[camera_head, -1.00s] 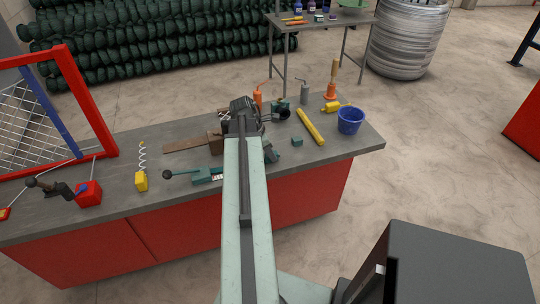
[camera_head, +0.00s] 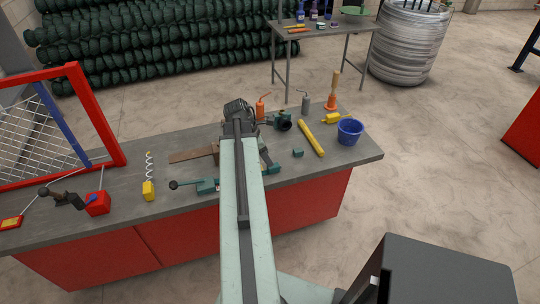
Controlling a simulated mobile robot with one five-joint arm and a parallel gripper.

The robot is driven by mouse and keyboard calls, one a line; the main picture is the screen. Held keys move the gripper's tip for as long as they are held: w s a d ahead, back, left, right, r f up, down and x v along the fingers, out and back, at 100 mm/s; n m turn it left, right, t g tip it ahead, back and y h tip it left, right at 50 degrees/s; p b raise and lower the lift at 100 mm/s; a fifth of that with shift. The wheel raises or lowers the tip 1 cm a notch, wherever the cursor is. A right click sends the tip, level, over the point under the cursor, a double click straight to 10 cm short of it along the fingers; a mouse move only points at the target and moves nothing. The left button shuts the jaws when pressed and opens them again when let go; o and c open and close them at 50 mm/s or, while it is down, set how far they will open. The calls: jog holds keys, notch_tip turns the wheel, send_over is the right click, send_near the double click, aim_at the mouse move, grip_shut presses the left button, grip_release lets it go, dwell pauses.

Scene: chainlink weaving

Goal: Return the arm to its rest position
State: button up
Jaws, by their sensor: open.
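My arm (camera_head: 244,210) reaches forward, away from the camera, over the workbench. Its pale green link ends in a dark wrist block above the back half of the bench. My gripper (camera_head: 238,108) is at that far end, above the bench's back edge area. It is open, and I see nothing held in it. The fingertips are mostly hidden by the wrist and link, so their exact height above the bench is unclear.
The grey-topped red workbench (camera_head: 105,222) carries a blue bucket (camera_head: 350,131), a yellow bar (camera_head: 311,138), a teal tool (camera_head: 205,186), a yellow block with a spring (camera_head: 148,190) and a red mesh frame (camera_head: 97,115). Open floor lies to the right.

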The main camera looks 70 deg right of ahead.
jog(key=shift+w+a+r, duration=0.15)
jog(key=shift+r, duration=0.4)
